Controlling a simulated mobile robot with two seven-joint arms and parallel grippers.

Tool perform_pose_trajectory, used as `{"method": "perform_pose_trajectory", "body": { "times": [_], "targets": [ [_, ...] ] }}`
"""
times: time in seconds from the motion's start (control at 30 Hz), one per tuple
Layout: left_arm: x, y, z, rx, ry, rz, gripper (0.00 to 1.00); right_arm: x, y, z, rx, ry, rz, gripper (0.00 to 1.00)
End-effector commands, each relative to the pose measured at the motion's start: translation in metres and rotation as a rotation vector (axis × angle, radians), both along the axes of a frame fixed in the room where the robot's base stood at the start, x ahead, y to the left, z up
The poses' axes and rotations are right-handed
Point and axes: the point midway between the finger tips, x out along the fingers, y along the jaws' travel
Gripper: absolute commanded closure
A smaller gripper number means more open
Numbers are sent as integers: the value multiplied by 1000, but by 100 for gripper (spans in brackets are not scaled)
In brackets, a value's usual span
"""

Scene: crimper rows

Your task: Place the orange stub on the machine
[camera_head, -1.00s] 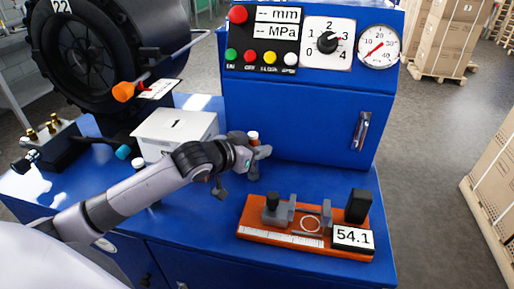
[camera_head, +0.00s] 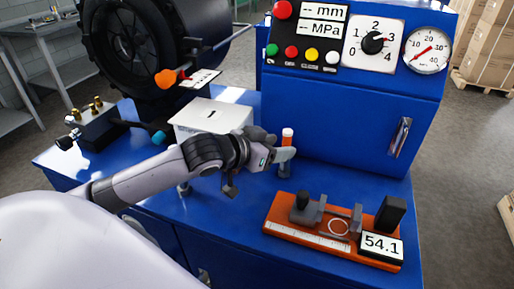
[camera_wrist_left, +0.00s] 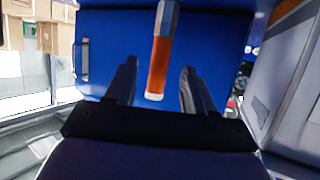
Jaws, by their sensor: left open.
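The orange stub (camera_head: 287,138) has a white end and a grey metal lower part. It stands upright on the blue machine top, right of the white box. In the left wrist view the stub (camera_wrist_left: 159,64) lies between two dark fingers, with a gap on each side. My left gripper (camera_head: 282,155) is open close beside the stub; the fingers (camera_wrist_left: 158,88) do not touch it in the wrist view. The blue machine (camera_head: 345,110) has a control panel at its back. My right gripper is not in view.
A white box marked 1 (camera_head: 211,116) stands left of the gripper. An orange measuring fixture (camera_head: 290,236) with a 54.1 display sits at the front right. A black round crimper head (camera_head: 135,45) stands at the back left. Blue surface is free between stub and fixture.

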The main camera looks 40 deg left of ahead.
Motion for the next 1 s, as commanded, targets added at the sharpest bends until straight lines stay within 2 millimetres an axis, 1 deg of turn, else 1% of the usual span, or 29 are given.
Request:
{"method": "perform_pose_trajectory", "body": {
  "times": [0.03,0.2,0.4,0.6,1.0],
  "targets": [
    [-10,2,3,5,1,-3,47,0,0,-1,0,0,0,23],
    [-34,9,13,3,2,-3,47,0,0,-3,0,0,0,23],
    [-52,15,21,0,1,0,47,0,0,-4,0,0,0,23],
    [-60,16,26,0,1,-1,47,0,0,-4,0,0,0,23],
    [-61,16,27,0,0,-1,47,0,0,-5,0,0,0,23]
  ]
}}
